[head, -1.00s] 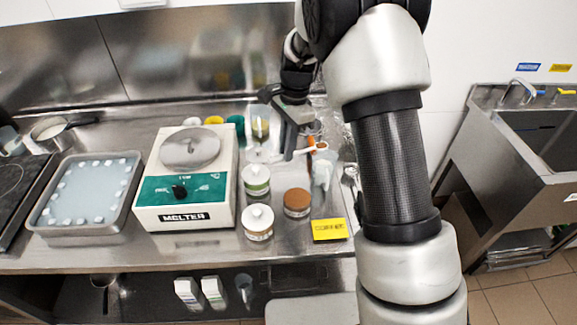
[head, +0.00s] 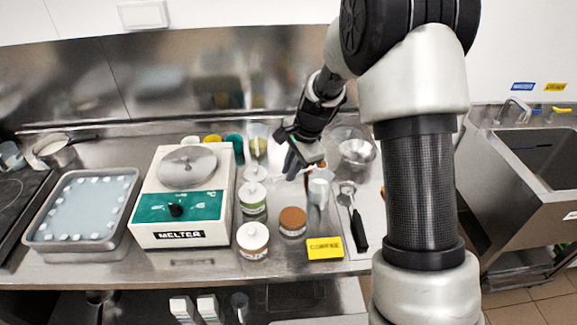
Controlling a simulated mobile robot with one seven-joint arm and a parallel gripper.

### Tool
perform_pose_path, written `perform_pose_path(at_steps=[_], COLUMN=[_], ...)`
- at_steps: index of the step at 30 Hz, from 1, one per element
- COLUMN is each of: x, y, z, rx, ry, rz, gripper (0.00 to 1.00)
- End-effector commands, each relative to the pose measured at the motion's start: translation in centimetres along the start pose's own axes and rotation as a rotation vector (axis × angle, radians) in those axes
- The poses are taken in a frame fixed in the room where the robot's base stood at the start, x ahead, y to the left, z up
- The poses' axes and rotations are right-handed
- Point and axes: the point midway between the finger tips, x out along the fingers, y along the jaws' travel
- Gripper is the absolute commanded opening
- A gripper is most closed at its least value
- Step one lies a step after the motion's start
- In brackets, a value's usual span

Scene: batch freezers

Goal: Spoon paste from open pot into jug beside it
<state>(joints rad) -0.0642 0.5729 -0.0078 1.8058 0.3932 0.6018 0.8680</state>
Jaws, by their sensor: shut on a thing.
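An open pot (head: 293,222) with a brown top surface stands behind the yellow "COFFEE" card (head: 325,248). A translucent jug (head: 320,187) stands just behind and to the right of the pot. My gripper (head: 302,164) is above the bench, behind the pot and close to the jug's rim. It is shut on a thin pale spoon (head: 283,178), which is mostly hidden by the fingers. I cannot tell whether the spoon carries paste.
Two white-lidded pots (head: 252,238) (head: 252,197) stand left of the open pot. The melter (head: 180,200) and a tray of white pieces (head: 42,237) are further left.

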Motion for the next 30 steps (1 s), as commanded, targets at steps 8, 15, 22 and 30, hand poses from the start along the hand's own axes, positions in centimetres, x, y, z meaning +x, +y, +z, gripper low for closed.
perform_pose_path(at_steps=[8, 15, 22, 30], x=[0.41, 0.41, 0.36, 0.36], y=[0.41, 0.71, 0.80, 1.07], z=[-0.12, -0.09, -0.15, -0.13], rx=[-0.009, -0.016, -0.019, -0.026], ry=[0.001, 0.003, 0.002, 0.003], rz=[-0.077, -0.125, -0.168, -0.218], gripper=[0.00, 0.00, 0.00, 0.00])
